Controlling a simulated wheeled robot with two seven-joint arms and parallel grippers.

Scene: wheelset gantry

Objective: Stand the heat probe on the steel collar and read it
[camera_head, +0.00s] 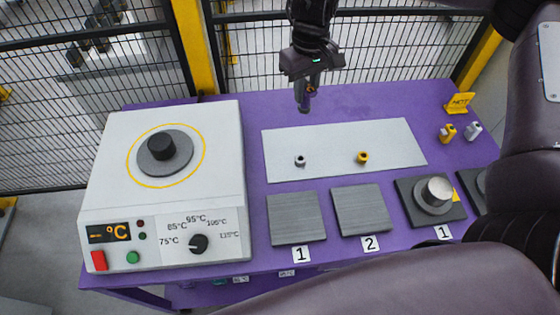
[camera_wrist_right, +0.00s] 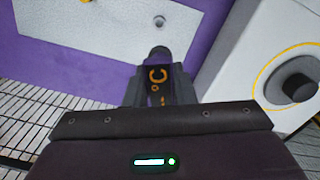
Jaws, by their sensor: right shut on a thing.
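My right gripper (camera_head: 307,97) hangs over the back of the purple table, behind the pale plate. It is shut on the heat probe (camera_wrist_right: 157,80), a dark stubby tool with an orange °C readout; its digits are too small to read. The probe (camera_head: 305,103) points down, clear of the plate. A small grey steel ring (camera_head: 300,160) and a brass-coloured ring (camera_head: 362,157) lie on the plate. A wider grey disc (camera_head: 164,165) surrounds a black post on the heater. I cannot tell for sure which is the steel collar. My left gripper is not in view.
The white heater (camera_head: 110,205) with dial and °C display fills the table's left. Grey pads (camera_head: 296,222) numbered 1 and 2 lie before the pale plate (camera_head: 330,135). A silver cylinder (camera_head: 438,190) stands on a black base. A yellow HOT sign (camera_head: 459,103) stands back right.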

